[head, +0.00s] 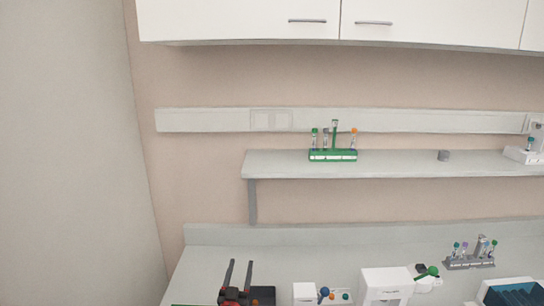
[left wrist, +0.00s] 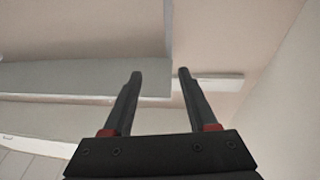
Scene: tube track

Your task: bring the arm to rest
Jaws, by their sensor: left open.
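My left gripper (head: 238,274) shows at the bottom of the head view, above the left part of the bench. Its two dark fingers point up and stand apart, with nothing between them. In the left wrist view the same gripper (left wrist: 160,75) is open and empty, with the wall and the shelf beyond it. My right gripper is not in either view.
A wall shelf (head: 400,168) holds a green tube rack (head: 333,155). On the bench (head: 220,262) stand a white device (head: 385,287), a grey tube rack (head: 470,263) and a blue tray (head: 515,295). White cupboards (head: 240,20) hang above. The air around the left gripper looks free.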

